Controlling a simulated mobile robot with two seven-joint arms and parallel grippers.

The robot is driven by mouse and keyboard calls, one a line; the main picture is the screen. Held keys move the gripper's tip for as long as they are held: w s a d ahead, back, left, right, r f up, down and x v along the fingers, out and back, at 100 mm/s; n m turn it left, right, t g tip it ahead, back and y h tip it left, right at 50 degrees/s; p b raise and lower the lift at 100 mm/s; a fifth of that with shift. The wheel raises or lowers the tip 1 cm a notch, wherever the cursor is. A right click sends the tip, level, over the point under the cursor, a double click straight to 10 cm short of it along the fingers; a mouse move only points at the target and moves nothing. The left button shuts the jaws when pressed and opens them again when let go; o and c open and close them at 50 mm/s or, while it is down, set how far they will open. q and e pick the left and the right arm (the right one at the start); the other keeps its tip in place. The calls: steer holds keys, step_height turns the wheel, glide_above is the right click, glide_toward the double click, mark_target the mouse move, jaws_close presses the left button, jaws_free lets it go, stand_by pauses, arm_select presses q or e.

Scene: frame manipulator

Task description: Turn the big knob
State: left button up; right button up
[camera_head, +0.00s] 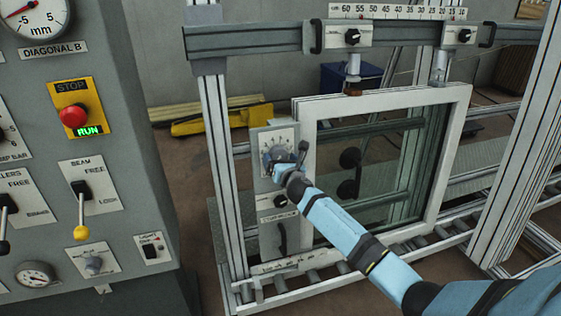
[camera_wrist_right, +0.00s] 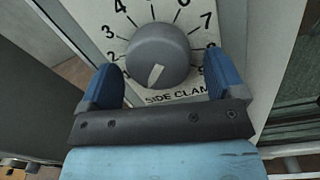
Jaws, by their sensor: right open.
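The big knob (camera_wrist_right: 158,55) is a round grey dial with a pale pointer mark, on a white numbered plate (camera_wrist_right: 190,22) labelled "SIDE CLAMP". The pointer aims down and slightly left in the wrist view. In the head view the knob (camera_head: 277,156) is partly hidden behind my right gripper (camera_head: 294,164). My right gripper (camera_wrist_right: 164,85) is open, with its blue fingers to the left and right of the knob's lower part. It does not look closed on the knob. My left gripper is not in view.
A white window frame (camera_head: 309,120) stands right of the knob's panel, with black handles on its glass. A grey control cabinet (camera_head: 130,130) with a red stop button (camera_head: 73,116) stands at left. A metal rail (camera_head: 250,39) crosses above.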

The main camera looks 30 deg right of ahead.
steer(key=c, duration=0.9)
steer(key=shift+a+m, duration=0.1)
steer(key=shift+m, duration=0.3)
steer(key=m, duration=0.7)
steer(key=m+g+h+p, duration=0.1)
steer(key=m, duration=0.6)
steer(key=r+m+h, duration=0.1)
steer(key=m, duration=0.6)
steer(key=shift+w+a+g+p, duration=0.1)
steer(key=shift+a+g+p, duration=0.2)
steer(key=shift+p, duration=0.1)
steer(key=shift+m+p, duration=0.4)
steer(key=shift+m, duration=0.7)
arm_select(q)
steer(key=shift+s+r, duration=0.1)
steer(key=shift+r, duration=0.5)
arm_select(e)
steer(key=shift+m, duration=0.6)
